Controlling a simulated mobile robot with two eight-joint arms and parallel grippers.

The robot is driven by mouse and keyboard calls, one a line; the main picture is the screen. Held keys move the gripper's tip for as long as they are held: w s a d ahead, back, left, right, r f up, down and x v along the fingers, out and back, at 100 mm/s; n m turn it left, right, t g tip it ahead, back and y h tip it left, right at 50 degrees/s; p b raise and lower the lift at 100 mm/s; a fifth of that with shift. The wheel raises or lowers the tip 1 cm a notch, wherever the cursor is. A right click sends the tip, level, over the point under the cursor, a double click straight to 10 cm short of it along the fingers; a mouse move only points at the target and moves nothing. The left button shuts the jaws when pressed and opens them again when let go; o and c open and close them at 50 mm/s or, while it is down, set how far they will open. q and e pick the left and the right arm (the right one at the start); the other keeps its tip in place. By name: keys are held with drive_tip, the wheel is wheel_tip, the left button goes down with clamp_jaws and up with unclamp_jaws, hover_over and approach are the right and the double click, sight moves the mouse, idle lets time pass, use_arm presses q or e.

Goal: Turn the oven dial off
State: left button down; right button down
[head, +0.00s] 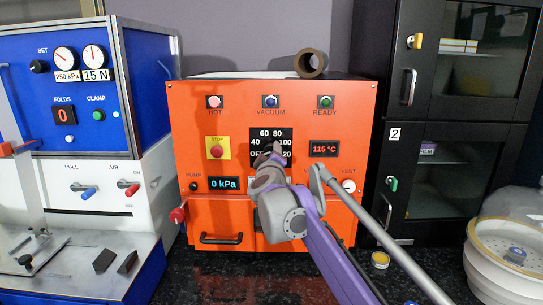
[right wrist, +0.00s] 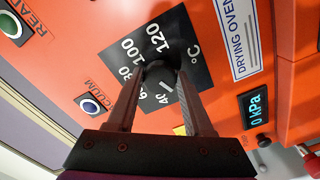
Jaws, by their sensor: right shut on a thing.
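The orange drying oven (head: 190,130) stands in the middle of the head view. Its dial is on a black scale plate (head: 285,135) marked OFF, 40, 60, 80, 100 and 120. My right gripper (head: 270,153) is at the dial, partly covering it and the scale. In the right wrist view the dark dial knob (right wrist: 160,70) sits between the two fingers, which are shut on it. A white pointer line shows on the knob near the 40 mark; its exact setting is hard to tell. The OFF mark is hidden there. My left gripper is not in view.
The oven's temperature display (head: 324,148) reads 115 °C and its pressure display (head: 224,183) reads 0 kPa. A yellow stop button plate (head: 217,139) is left of the dial. A blue machine (head: 140,80) stands left and a black cabinet (head: 450,195) right.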

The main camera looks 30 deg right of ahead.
drive_tip(key=shift+c, duration=1.4)
unclamp_jaws()
drive_tip(key=v, duration=1.1)
